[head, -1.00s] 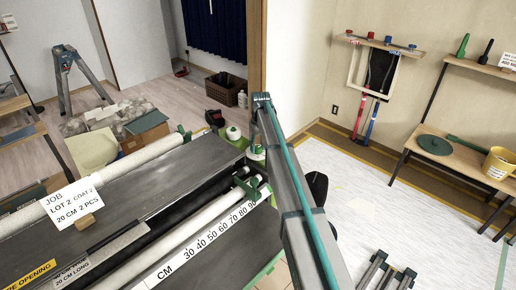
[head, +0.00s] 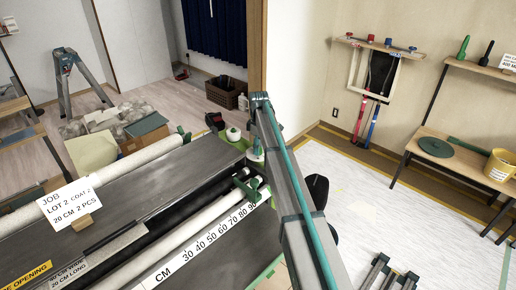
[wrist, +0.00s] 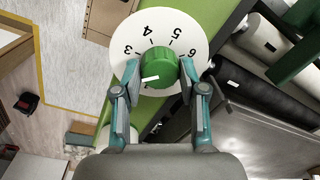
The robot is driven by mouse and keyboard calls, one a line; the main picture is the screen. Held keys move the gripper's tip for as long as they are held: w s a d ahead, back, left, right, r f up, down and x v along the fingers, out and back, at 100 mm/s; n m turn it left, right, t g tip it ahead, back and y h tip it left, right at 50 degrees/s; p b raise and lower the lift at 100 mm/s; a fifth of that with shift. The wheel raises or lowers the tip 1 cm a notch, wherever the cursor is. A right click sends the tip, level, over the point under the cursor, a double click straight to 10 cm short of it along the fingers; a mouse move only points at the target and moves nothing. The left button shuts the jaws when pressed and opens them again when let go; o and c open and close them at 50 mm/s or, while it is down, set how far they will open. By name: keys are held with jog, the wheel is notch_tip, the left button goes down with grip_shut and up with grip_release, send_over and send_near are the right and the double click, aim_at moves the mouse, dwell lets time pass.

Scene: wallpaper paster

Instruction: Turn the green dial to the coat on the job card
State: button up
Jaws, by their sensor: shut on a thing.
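The green dial (wrist: 158,68) sits in the middle of a white scale plate (wrist: 180,20) in the wrist view. The numbers 3, 4, 5 and 6 show around it. Its white pointer mark points left and slightly down, below the 3, where my left finger hides the scale. My gripper (wrist: 157,80) is shut on the dial, one finger on each side. In the head view my arm hides most of the gripper. The job card (head: 69,203) stands on the machine at the left and reads "LOT 2 coat 2, 20 CM 2 PCS".
The pasting machine (head: 130,180) with its white rollers and centimetre scale (head: 205,238) fills the lower left. A shelf with a yellow bucket (head: 500,165) stands at the right. White floor sheeting (head: 385,200) lies open between them.

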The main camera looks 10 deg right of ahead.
jog(key=shift+n, duration=0.5)
jog(key=shift+w, duration=0.1)
jog(key=o, duration=1.1)
jog(key=shift+o, duration=0.2)
notch_tip(320, 180, up, 12)
jog(key=shift+w, duration=0.2)
jog(key=shift+d, duration=0.1)
